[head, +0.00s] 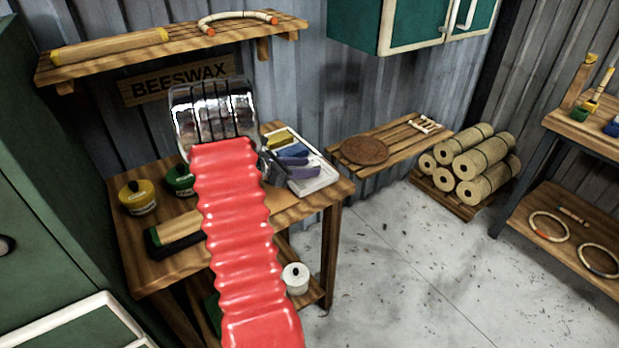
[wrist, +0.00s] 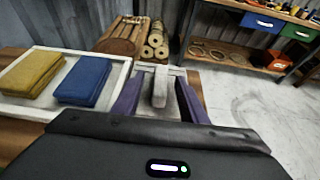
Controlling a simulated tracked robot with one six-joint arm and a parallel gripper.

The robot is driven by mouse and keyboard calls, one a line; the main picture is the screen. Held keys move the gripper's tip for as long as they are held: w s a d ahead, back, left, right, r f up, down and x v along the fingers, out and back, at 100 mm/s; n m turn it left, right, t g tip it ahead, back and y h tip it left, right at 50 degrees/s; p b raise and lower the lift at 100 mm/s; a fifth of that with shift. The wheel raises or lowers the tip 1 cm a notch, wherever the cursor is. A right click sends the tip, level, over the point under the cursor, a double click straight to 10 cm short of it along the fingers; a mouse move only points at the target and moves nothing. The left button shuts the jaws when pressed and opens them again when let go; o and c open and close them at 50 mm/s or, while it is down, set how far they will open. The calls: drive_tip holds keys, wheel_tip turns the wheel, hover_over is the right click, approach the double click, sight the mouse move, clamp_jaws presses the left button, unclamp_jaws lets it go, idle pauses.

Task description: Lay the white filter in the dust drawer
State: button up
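My gripper (wrist: 158,98) has two purple fingers, also visible in the head view (head: 296,168). They stand apart over the right part of a white-rimmed tray (wrist: 119,72) on the wooden table. A pale grey piece with an upright stub (wrist: 159,86) shows between the fingers, with no clear contact. I cannot tell whether it is the white filter. A yellow pad (wrist: 31,73) and a blue pad (wrist: 84,81) lie in the tray to the left. No drawer is clearly the dust drawer; a blue drawer front (wrist: 262,23) and a green one (wrist: 299,33) are under the far bench.
A yellow tin (head: 138,198) and a green tin (head: 179,180) stand on the table's left, near a dark box (head: 158,243). A slatted bench (head: 400,147) and rattan rolls (head: 478,165) are beyond. The concrete floor on the right is clear.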

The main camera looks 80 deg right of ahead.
drive_tip(key=shift+c, duration=0.4)
clamp_jaws()
